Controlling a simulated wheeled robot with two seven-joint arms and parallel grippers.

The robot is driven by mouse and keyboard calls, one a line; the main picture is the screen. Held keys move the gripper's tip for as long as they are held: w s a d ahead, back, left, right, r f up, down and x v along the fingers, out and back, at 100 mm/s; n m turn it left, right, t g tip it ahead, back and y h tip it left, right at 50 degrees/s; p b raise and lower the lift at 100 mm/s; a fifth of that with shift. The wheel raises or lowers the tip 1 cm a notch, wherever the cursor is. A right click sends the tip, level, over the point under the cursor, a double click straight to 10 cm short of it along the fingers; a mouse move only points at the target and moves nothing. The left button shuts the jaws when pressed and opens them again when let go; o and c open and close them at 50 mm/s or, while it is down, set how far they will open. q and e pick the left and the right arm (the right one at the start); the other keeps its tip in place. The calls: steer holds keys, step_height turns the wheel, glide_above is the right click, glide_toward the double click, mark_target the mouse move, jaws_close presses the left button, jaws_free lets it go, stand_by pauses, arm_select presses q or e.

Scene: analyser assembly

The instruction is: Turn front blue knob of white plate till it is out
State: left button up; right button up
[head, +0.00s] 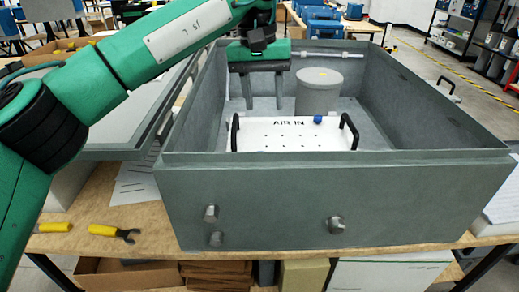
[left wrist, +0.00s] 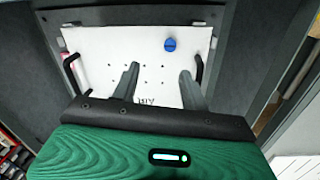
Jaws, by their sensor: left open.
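The white plate (head: 272,141) lies inside the grey box, with a black handle at each side. The left wrist view shows the white plate (left wrist: 95,45) turned round, with the front blue knob (left wrist: 170,44) near its edge, slotted and seated on the plate. In the head view the box's front wall hides this knob. A second blue knob (head: 318,119) shows at the plate's far right. My left gripper (head: 263,105) is open and empty, fingers pointing down above the plate's far left part. In the left wrist view the left gripper (left wrist: 159,70) has its fingertips short of the front knob. My right gripper is not in view.
The grey box (head: 330,205) stands on a wooden table, its walls around the plate. A grey cylinder (head: 318,92) stands behind the plate. A grey lid (head: 120,108) lies at the left. A yellow-handled tool (head: 115,232) lies at the table's front left.

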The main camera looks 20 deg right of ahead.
arm_select(q)
steer(key=shift+t+y, duration=0.4)
steer(key=shift+y, duration=0.1)
steer(key=f, duration=1.3)
steer(key=shift+w+a+f, duration=0.2)
steer(key=shift+w+f, duration=0.1)
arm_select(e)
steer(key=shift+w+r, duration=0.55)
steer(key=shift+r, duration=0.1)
arm_select(q)
jaws_close()
